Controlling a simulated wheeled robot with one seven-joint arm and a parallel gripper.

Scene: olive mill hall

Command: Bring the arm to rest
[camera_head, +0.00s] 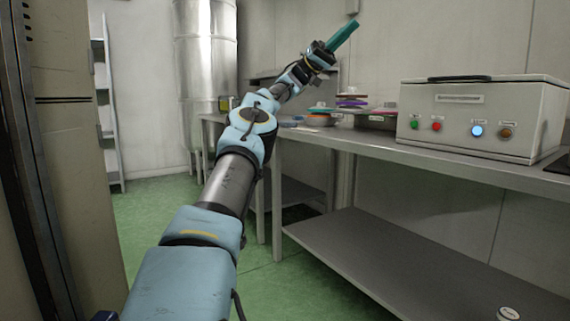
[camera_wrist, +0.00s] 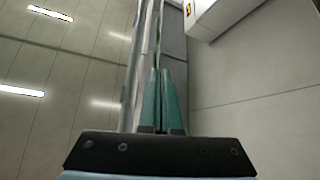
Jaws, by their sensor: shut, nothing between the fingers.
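My arm stretches forward and up from the bottom of the head view, over the green floor and past the left end of the steel table. My gripper (camera_head: 354,24) is at its end, raised well above the table and pointing up to the right. Its teal fingers lie close together, shut with nothing between them. In the wrist view my gripper (camera_wrist: 163,75) shows the two fingers side by side, with wall and ceiling lights beyond. Nothing touches the gripper.
The steel table (camera_head: 460,170) has a lower shelf (camera_head: 350,255). A white machine (camera_head: 475,115) with coloured buttons stands on it at right, with stacked coloured dishes (camera_head: 350,103) further back. A metal tank (camera_head: 206,75) stands behind. A tall cabinet (camera_head: 60,150) is close at left. Green floor (camera_head: 150,225) is clear between.

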